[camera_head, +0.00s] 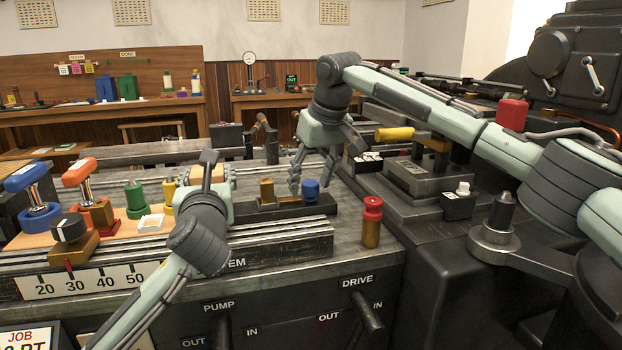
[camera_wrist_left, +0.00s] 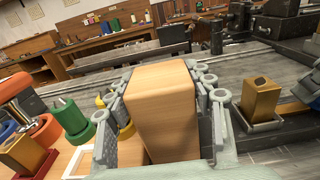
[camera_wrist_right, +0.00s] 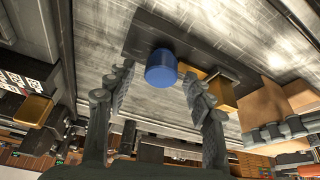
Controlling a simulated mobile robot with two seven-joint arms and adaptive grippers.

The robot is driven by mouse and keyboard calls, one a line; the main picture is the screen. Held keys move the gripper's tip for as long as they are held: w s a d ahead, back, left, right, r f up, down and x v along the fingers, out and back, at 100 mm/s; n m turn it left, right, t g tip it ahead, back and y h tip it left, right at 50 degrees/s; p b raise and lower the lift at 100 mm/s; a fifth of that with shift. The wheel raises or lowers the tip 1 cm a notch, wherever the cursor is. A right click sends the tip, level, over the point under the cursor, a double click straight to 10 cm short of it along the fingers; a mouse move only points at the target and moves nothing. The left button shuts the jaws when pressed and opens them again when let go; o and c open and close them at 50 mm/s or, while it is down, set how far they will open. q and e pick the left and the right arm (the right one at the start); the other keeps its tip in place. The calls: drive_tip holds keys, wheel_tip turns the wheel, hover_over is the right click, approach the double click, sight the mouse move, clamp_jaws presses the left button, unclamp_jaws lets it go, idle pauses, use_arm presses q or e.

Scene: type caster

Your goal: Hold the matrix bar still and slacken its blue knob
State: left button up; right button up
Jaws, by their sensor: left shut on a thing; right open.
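The matrix bar (camera_head: 262,212) is a long dark bar lying on the grey machine bed, with a brass block (camera_head: 266,190) on it. Its blue knob (camera_head: 311,190) stands near the right end and shows in the right wrist view (camera_wrist_right: 161,67). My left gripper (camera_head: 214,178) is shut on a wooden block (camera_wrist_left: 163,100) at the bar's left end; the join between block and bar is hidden. My right gripper (camera_head: 313,178) is open and empty, pointing down over the blue knob. In the right wrist view the knob shows between and just beyond its fingertips.
A red-topped brass cylinder (camera_head: 371,222) stands to the right of the bar. At left, a wooden board (camera_head: 30,240) holds blue, orange, green and yellow knobbed pieces near the left arm. Dark machinery (camera_head: 410,180) with a yellow handle (camera_head: 394,134) rises at right. The bed behind the bar is fairly clear.

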drive_tip(key=c, duration=1.2)
drive_tip(key=shift+n, duration=0.3)
drive_tip(key=n+g, duration=0.1)
drive_tip(key=n, duration=0.1)
drive_tip(key=n+y, duration=0.1)
drive_tip(key=n, duration=0.2)
drive_tip(key=shift+g+y, duration=0.3)
drive_tip(key=shift+g, duration=0.1)
drive_tip(key=n+g, duration=0.1)
drive_tip(key=n, duration=0.2)
drive_tip(key=shift+w+n, duration=0.1)
drive_tip(key=shift+n, duration=0.3)
drive_tip(key=shift+w+d+r+n+g+y, duration=0.15)
drive_tip(key=shift+n+g+y, duration=0.25)
drive_tip(key=shift+n, duration=1)
drive_tip(key=shift+g, duration=0.4)
